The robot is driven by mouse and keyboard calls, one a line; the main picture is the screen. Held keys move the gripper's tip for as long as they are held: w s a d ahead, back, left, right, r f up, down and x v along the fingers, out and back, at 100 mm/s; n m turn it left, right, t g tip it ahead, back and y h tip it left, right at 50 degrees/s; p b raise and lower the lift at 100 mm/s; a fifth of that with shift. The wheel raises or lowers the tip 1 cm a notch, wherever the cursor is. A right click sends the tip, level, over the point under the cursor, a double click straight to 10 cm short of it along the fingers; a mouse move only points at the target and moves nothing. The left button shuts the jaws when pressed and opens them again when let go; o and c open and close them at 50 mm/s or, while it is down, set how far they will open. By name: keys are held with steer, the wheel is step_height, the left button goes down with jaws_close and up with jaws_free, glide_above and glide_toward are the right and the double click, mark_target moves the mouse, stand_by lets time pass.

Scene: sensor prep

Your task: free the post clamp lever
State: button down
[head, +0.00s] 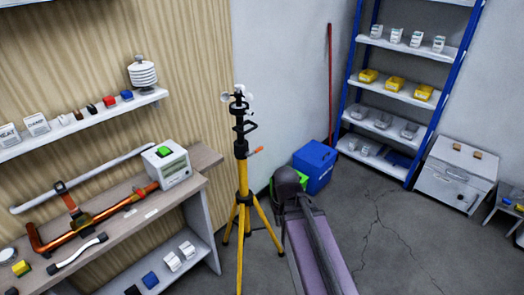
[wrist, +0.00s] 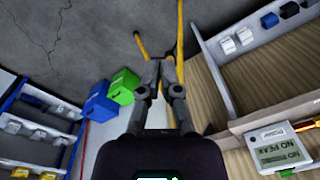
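A tripod with yellow legs (head: 243,190) stands on the floor and carries a dark upright post (head: 239,112) with black clamp parts. A small lever with an orange end (head: 256,150) sticks out to the right, just below the clamp parts. In the wrist view, the yellow tripod legs (wrist: 180,30) show beyond my gripper (wrist: 161,64). Its two grey fingers are together at the tips, with nothing visible between them. The lever and clamp cannot be made out in the wrist view. In the head view, my arm is right of the tripod and my fingers are hidden.
A workbench (head: 205,160) with a meter (head: 167,165) and orange pipe is left of the tripod. A wall shelf (head: 85,122) hangs above it. Blue (head: 316,166) and green boxes stand behind my arm. A blue rack (head: 350,75) is farther right.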

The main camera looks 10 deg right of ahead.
mark_target(259, 149)
steer(key=w+d+r+n+t+y, duration=0.2)
steer(key=w+d+r+t, duration=0.1)
steer(key=w, duration=0.6)
steer(key=w+d+r+n+t+y, duration=0.2)
steer(key=w+r, duration=0.1)
steer(key=w, duration=0.7)
steer(key=w+d+r+n+t+y, duration=0.2)
steer(key=w+d+r+n+t, duration=0.1)
steer(key=w, duration=0.6)
steer(key=shift+w+d+t+p, duration=0.3)
steer(key=shift+w+d+p, duration=0.05)
steer(key=shift+w, duration=0.05)
steer(key=shift+w+a+f, duration=0.1)
steer(key=shift+w+f, duration=0.05)
steer(key=b+x, duration=0.7)
steer(key=x, duration=0.4)
steer(key=shift+w+a+f, duration=0.2)
steer(key=shift+a, duration=0.1)
steer(key=shift+b+x, duration=0.4)
steer(key=shift+x, duration=0.55)
steer(key=shift+a+r, duration=0.1)
steer(key=shift+a, duration=0.1)
steer(key=shift+a, duration=0.15)
